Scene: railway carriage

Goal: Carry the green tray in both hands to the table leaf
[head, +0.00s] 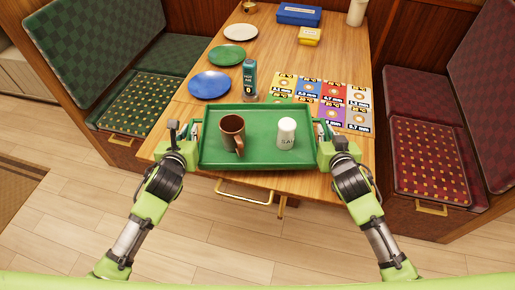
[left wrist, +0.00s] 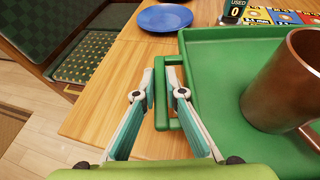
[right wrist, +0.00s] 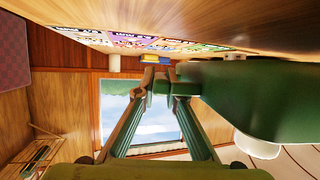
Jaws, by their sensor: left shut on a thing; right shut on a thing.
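The green tray (head: 258,160) is level at the near end of the wooden table, over the table leaf (head: 180,125). I cannot tell whether it touches the leaf. A brown mug (head: 232,132) and a white salt shaker (head: 287,133) stand upright on it. My left gripper (head: 193,133) is shut on the tray's left handle; the handle shows between its fingers in the left wrist view (left wrist: 163,107). My right gripper (head: 324,133) is shut on the right handle. The right wrist view shows the tray (right wrist: 235,95) from a low, turned angle.
On the table behind the tray are a blue plate (head: 209,85), a green plate (head: 223,56), a white plate (head: 241,32), a dark teal container (head: 249,80) and colourful cards (head: 325,100). A blue box (head: 299,14) and yellow box (head: 309,36) stand farther back. Bench seats (head: 150,103) flank the table.

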